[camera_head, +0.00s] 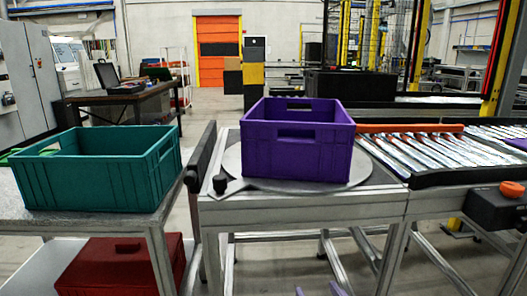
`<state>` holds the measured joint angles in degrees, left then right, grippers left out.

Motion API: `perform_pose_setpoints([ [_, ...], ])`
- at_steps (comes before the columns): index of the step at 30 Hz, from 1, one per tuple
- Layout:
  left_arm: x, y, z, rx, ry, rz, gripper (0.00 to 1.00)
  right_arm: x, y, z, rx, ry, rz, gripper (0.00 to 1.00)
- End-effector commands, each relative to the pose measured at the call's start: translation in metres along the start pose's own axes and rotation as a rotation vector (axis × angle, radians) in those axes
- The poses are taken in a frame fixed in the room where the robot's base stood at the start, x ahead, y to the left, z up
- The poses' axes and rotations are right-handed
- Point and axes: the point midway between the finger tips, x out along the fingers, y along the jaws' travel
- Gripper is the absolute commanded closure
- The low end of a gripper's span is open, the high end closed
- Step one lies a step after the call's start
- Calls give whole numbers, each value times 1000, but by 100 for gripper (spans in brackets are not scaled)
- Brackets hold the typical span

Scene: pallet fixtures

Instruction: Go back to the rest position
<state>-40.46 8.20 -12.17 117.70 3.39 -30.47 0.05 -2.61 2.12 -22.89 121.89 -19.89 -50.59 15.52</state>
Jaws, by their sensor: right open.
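Only the fingertips of my right gripper (318,290) show, at the bottom edge a little right of the middle. They are apart with nothing between them, in front of and below the work table. The rest of this gripper is out of the frame. My left gripper is not in view. A purple crate (297,157) stands upright on a round grey plate (232,160) on the metal table. A teal crate (100,178) stands on a separate table at the left. The fingertips are well apart from both crates.
A dark red crate (120,265) sits low under the left table (150,217). A roller conveyor (415,150) runs to the right of the purple crate. A dark box with an orange button (511,188) sticks out at the right. Metal table legs (395,258) stand near the fingertips.

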Motion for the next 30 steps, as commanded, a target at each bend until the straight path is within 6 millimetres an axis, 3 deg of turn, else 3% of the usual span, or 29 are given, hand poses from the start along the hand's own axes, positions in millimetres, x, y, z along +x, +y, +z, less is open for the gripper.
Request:
perform_pose_setpoints([
  [1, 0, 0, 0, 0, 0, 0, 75, -14, 13, 36, 12, -105, 15, 52],
  [3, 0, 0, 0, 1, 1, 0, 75, -36, 27, 81, 19, -248, 26, 52],
  [6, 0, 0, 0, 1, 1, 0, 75, -71, 41, 132, 24, -421, 28, 52],
  [12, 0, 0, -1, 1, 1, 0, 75, -132, 54, 193, 18, -662, 7, 52],
  [21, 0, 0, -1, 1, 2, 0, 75, -216, 62, 245, -1, -929, -45, 52],
  [30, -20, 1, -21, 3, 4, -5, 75, -183, 44, 241, 11, -785, -86, 52],
])
